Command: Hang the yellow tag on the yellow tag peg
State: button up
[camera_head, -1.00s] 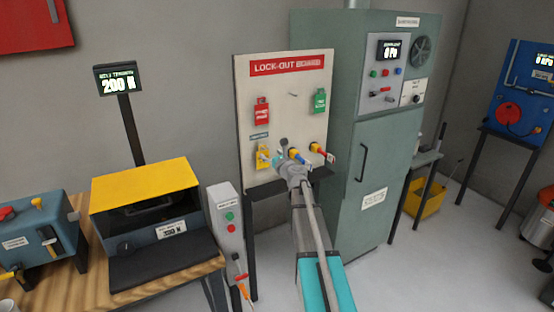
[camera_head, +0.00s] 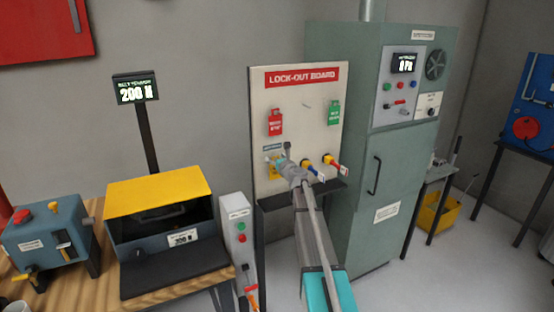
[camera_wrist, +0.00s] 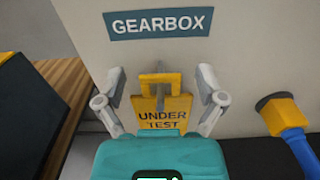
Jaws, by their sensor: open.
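The yellow tag (camera_wrist: 163,111), printed UNDER TEST, is upright against the pale board below the GEARBOX label (camera_wrist: 158,23) in the wrist view. A small yellow piece with a dark slot shows at its top; I cannot tell exactly how the tag sits on a peg there. My gripper (camera_wrist: 160,88) is open, with one finger on each side of the tag and visible gaps between. In the head view, my gripper (camera_head: 279,164) is at the lower left of the lock-out board (camera_head: 292,90) and partly hides the tag (camera_head: 271,169).
A red tag (camera_head: 275,122) and a green tag (camera_head: 334,113) hang higher on the board. Yellow-collared handles (camera_head: 307,164) stick out right of my gripper; a blue one (camera_wrist: 288,120) is close in the wrist view. A dark shelf (camera_head: 330,190) runs below.

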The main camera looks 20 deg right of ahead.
jog(key=c, duration=1.2)
jog(key=shift+r+p, duration=0.5)
grip_shut()
jog(key=shift+s, duration=0.35)
jog(key=shift+s, duration=0.7)
jog(key=shift+s, duration=0.3)
jog(key=shift+s, duration=0.75)
jog(key=shift+s, duration=0.35)
jog(key=shift+s+d, duration=0.15)
jog(key=shift+s, duration=0.85)
